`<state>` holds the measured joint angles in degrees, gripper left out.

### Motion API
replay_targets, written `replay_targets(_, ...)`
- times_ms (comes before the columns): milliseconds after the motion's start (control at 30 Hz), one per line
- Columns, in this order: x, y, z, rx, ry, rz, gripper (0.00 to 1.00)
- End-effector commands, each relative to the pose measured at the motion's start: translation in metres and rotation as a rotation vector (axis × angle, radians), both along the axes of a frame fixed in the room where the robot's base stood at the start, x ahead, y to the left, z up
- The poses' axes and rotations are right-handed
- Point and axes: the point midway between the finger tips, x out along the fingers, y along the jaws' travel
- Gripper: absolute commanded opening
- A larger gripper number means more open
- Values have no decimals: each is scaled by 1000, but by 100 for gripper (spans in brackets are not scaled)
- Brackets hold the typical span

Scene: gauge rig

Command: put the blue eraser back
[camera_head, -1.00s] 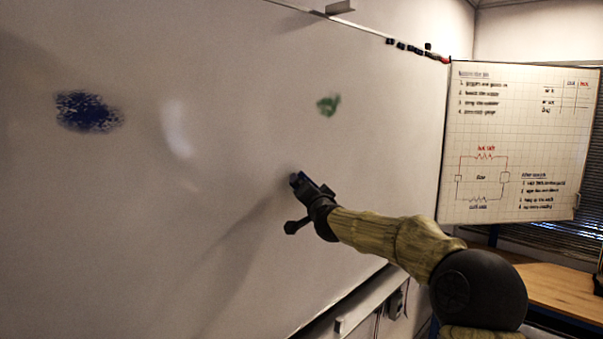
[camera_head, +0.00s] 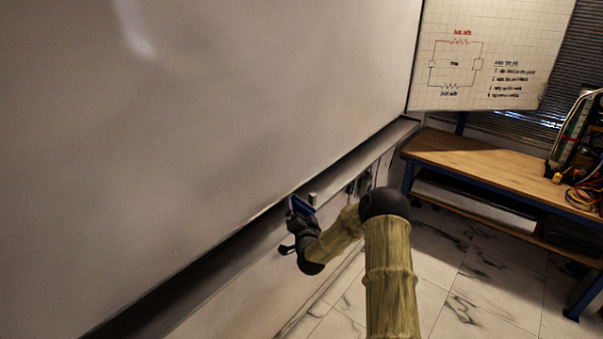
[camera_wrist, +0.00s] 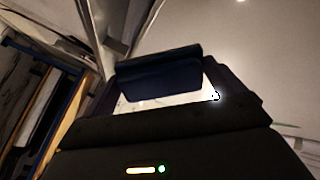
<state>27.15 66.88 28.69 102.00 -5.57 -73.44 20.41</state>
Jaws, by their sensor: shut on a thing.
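The blue eraser (camera_head: 301,205) is held in my gripper (camera_head: 297,211), low against the bottom of the whiteboard (camera_head: 230,110). In the wrist view the dark blue eraser (camera_wrist: 160,75) sits between the two fingers of my gripper (camera_wrist: 160,88), which are shut on it. The long grey tray (camera_head: 235,250) runs along the board's lower edge, and the eraser is at or just above it. I cannot tell whether the eraser touches the tray. A small light block (camera_head: 312,198) shows right beside the eraser at the tray.
A wooden bench (camera_head: 490,165) with blue legs stands at the right, with a wired device (camera_head: 578,135) on it. Cables (camera_head: 362,180) hang below the tray. The marble floor (camera_head: 440,270) is clear beside my arm.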

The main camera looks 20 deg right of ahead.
Motion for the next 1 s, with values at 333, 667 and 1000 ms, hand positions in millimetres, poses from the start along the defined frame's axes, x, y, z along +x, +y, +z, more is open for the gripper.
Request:
replay_targets(333,-100,60,-154,5,9,123,76)
replay_targets(667,-161,89,-223,-1,0,159,76)
replay_targets(1000,-163,89,-222,-2,-2,158,76)
